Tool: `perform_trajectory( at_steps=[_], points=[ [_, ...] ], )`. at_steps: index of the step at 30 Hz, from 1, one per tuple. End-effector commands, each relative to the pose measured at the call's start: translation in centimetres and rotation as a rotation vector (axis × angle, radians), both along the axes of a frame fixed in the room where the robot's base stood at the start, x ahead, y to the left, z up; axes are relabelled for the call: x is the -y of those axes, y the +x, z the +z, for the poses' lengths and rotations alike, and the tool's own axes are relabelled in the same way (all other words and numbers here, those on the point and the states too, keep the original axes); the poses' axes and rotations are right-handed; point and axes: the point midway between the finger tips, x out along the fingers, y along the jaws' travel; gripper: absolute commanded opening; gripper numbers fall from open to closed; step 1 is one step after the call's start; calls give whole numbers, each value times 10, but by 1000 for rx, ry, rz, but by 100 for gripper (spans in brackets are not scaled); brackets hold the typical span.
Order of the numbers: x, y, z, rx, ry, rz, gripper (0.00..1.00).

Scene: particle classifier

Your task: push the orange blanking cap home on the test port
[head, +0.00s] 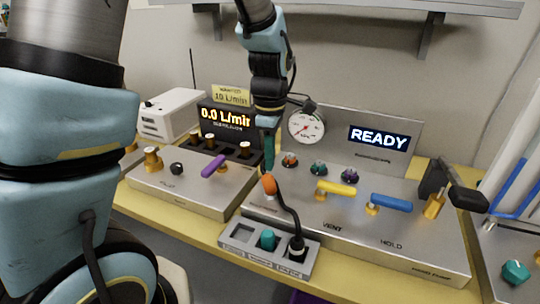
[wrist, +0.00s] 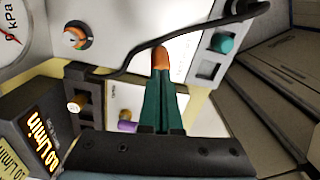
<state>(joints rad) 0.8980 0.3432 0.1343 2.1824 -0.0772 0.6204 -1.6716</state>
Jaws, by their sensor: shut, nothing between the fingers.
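The orange blanking cap (head: 269,184) stands near the front left corner of the silver pump box (head: 330,225). It also shows in the wrist view (wrist: 161,58), just beyond my fingertips. A black cord runs from beside it to the small holder at the front. My gripper (head: 268,170) points down over the cap with its green fingers shut. In the wrist view my gripper (wrist: 162,76) has its tips at the cap, touching or nearly so. The test port under the cap is hidden, and I cannot tell how far down the cap sits.
A yellow lever (head: 337,188) and a blue lever (head: 390,202) lie to the right. A pressure gauge (head: 306,127) and a READY display (head: 379,138) stand behind.

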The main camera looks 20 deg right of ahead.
Motion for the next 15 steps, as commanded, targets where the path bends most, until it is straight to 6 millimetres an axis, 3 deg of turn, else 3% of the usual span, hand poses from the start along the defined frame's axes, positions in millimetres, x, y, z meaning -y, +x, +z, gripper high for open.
perform_trajectory(
  at_steps=[1,4,15],
  points=[
    [0,0,-11,0,0,0,0],
    [0,0,-18,0,0,0,0],
    [0,0,-19,0,0,0,0]
  ],
)
